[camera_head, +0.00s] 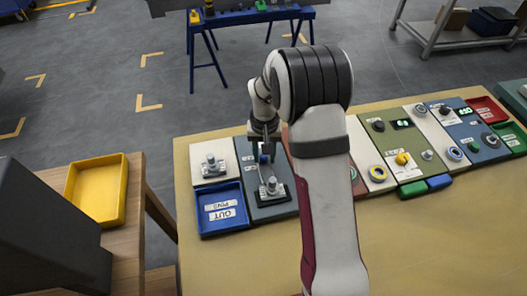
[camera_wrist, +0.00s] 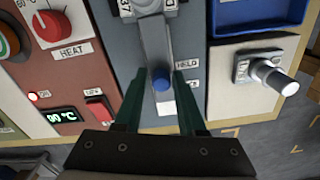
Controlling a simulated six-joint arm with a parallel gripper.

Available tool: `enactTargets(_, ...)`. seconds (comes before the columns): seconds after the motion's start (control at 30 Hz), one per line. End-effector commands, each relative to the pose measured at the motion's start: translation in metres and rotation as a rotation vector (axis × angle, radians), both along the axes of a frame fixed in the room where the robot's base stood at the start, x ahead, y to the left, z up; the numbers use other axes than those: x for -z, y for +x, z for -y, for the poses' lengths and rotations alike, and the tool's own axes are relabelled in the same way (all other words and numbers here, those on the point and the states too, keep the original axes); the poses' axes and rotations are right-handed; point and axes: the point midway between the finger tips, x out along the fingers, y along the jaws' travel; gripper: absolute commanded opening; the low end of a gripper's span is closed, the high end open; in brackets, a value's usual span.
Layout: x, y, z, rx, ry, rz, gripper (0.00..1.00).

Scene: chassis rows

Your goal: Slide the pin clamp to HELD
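The word HELD (camera_wrist: 187,65) is printed to the right of the track, close to the knob. My gripper (camera_wrist: 160,76) is open, with one dark green finger on each side of the knob and a gap on both sides. Whether the fingertips reach down to knob height I cannot tell.
A blue OUT PINS tray (camera_head: 222,210) and a cream panel with a metal pin (camera_head: 210,165) lie left of the clamp panel. A red-brown HEAT panel (camera_wrist: 60,65) adjoins its other side. A yellow tray (camera_head: 97,190) stands on a separate wooden table.

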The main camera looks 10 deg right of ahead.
Motion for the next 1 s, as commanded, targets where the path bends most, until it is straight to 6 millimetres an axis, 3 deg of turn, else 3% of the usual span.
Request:
enactTargets(0.1,0.000,0.001,0.000,-0.001,0.000,0.002,0.59)
enactTargets(0.47,-0.008,0.002,-0.001,-0.001,0.001,0.005,0.59)
enactTargets(0.57,-0.028,0.002,0.000,-0.001,0.000,0.008,0.59)
enactTargets(0.8,-0.105,0.003,0.000,-0.001,0.000,0.010,0.59)
enactTargets(1.0,-0.147,0.002,0.000,-0.001,0.001,0.005,0.59)
